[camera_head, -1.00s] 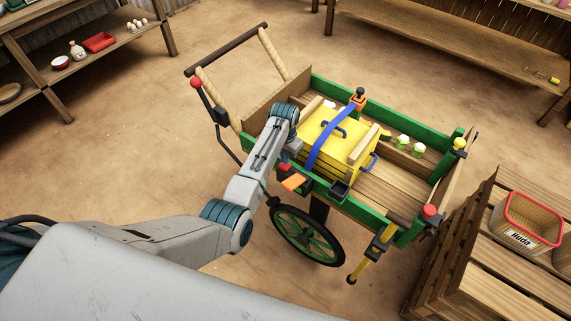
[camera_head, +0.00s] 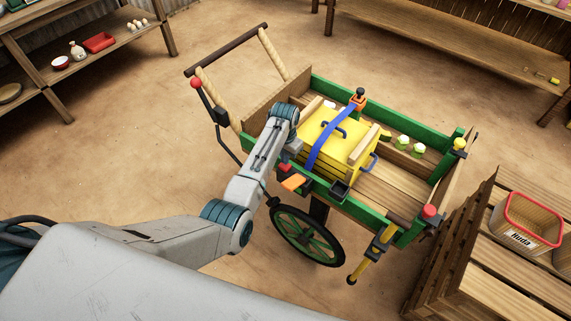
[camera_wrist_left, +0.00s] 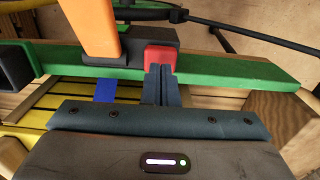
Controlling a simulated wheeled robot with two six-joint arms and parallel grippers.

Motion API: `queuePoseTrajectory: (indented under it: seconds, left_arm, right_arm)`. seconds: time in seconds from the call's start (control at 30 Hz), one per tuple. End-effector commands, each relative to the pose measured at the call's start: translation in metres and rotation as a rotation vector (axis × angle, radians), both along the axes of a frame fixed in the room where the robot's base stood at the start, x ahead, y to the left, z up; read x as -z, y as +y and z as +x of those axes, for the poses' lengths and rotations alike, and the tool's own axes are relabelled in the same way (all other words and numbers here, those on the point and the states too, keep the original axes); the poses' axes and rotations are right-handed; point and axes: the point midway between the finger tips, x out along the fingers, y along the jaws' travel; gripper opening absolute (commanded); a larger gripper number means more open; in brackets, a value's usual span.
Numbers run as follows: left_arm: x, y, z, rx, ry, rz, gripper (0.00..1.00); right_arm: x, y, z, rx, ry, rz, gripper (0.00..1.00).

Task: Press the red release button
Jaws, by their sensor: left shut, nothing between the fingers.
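The red release button (camera_head: 285,168) is on the near green side rail of the cart, beside an orange tab (camera_head: 293,183). In the left wrist view the red button (camera_wrist_left: 161,57) sits at the end of a dark housing (camera_wrist_left: 125,60), just right of the orange tab (camera_wrist_left: 98,27). My left gripper (camera_wrist_left: 161,72) is shut and empty, its fingertips at the button's lower edge in that view. They look to be at or very close to it; I cannot tell if they press it. In the head view my left wrist largely hides the gripper. My right gripper is not in view.
A yellow crate (camera_head: 322,149) under a blue strap (camera_head: 327,138) lies in the cart. The cart's green rail (camera_wrist_left: 225,72) runs across the wrist view. A slatted wooden stand with a red-rimmed basket (camera_head: 523,241) is at the right. The dirt floor is open at the left.

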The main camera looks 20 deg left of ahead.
Motion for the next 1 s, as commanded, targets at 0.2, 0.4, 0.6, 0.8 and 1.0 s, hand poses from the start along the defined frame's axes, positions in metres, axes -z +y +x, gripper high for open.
queuePoseTrajectory:
  seconds: [0.2,0.4,0.6,0.8,1.0]
  left_arm:
    - [0.000,0.000,0.000,0.000,0.000,0.000,0.00]
    - [0.000,0.000,0.000,0.000,0.000,0.000,0.00]
    - [0.002,0.000,0.000,0.000,0.000,0.000,0.00]
    - [0.013,0.000,0.000,0.000,0.000,0.000,0.00]
    - [0.023,0.000,0.000,0.000,0.000,0.000,0.00]
  right_arm:
    - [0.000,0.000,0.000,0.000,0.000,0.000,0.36]
    - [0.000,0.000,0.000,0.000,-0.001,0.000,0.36]
    - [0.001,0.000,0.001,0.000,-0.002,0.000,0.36]
    - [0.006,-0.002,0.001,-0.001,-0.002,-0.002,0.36]
    - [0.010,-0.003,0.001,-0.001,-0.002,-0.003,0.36]
